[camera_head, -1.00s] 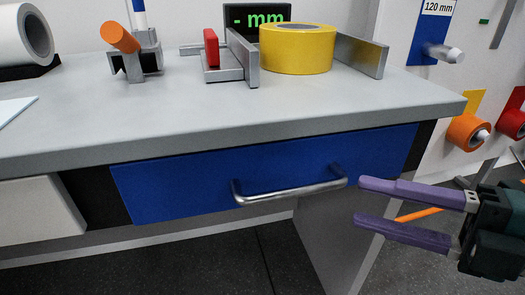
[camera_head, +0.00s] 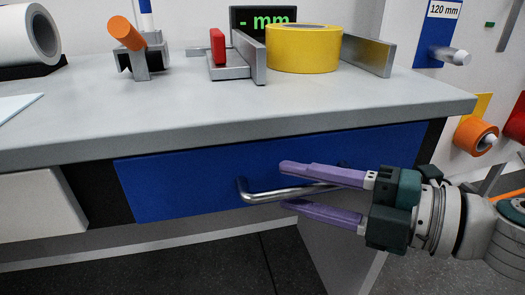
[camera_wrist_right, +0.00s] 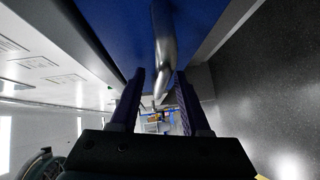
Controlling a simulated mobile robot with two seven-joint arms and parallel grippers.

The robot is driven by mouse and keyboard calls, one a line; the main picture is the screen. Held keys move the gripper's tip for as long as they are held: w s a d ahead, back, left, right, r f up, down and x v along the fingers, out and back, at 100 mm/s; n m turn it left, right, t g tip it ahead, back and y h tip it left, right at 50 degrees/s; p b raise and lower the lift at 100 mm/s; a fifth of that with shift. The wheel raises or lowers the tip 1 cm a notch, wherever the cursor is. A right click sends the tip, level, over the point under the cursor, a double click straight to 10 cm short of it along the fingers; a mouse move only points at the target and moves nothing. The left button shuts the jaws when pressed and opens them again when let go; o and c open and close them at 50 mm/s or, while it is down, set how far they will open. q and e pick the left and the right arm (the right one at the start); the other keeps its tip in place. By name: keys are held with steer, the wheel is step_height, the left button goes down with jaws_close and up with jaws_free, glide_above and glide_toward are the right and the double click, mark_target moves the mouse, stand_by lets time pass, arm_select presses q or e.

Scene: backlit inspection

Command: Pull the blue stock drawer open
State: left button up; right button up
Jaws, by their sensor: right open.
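The blue stock drawer (camera_head: 190,185) sits under the bench top, its front looking flush with the bench front, so it appears shut. It also shows in the right wrist view (camera_wrist_right: 105,25). Its silver bar handle (camera_head: 262,195) runs across the front; its right part is partly hidden by my gripper. My right gripper (camera_head: 284,187) is open at the handle, one purple finger above the bar and one below. In the right wrist view the handle (camera_wrist_right: 163,35) runs between the two fingers (camera_wrist_right: 160,72); contact cannot be told. My left gripper is not in view.
The grey bench top (camera_head: 200,110) overhangs the drawer. On it stand a yellow tape roll (camera_head: 303,50), a red-topped metal gauge (camera_head: 218,48), an orange cylinder on a stand (camera_head: 126,33) and a white roll (camera_head: 25,35). A white drawer (camera_head: 35,205) is at left. Floor below is clear.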

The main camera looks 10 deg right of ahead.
jaws_close()
stand_by(1.3)
